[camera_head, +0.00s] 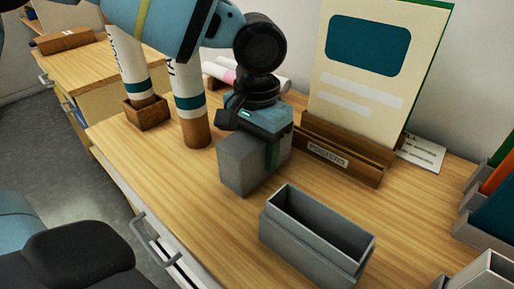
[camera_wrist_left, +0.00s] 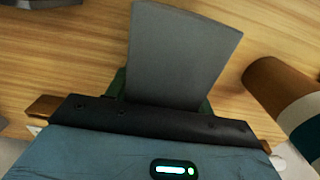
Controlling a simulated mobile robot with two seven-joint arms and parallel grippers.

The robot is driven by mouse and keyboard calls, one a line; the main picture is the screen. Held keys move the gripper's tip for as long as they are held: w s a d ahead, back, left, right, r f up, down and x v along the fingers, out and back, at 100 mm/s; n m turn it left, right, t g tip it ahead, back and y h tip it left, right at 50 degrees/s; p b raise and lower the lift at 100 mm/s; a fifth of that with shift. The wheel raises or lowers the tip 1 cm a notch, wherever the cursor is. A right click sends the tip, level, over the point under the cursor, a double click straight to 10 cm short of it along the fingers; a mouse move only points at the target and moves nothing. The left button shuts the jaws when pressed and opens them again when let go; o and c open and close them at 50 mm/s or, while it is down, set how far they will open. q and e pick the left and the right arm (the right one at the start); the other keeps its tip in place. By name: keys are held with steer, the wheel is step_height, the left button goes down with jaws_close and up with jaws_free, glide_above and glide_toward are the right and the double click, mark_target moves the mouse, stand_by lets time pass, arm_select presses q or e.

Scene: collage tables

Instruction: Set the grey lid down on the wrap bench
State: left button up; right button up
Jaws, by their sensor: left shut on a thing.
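The grey lid (camera_head: 243,167) is a deep, box-shaped piece. My left gripper (camera_head: 262,147) is shut on it from above, with a green finger along its side. The lid is low over the wooden wrap bench (camera_head: 203,228); I cannot tell whether its lower edge touches the top. In the left wrist view the lid (camera_wrist_left: 182,52) sticks out from between the fingers over the wood. An open, empty grey box (camera_head: 313,245) stands on the bench just right of and nearer than the lid. My right gripper is not in view.
A wooden holder (camera_head: 340,157) with a tall card stands behind the lid. A tube (camera_head: 190,115) stands left of it, also in the left wrist view (camera_wrist_left: 283,97); another tube stands in a wooden block (camera_head: 147,113). Coloured files (camera_head: 495,205) are at right. Bare wood lies front left.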

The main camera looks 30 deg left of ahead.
arm_select(q)
steer(key=shift+f, duration=0.1)
steer(key=o, duration=1)
steer(key=shift+c, duration=0.2)
step_height(320, 180, up, 12)
steer(key=shift+r+p, duration=0.15)
steer(key=shift+p, duration=0.65)
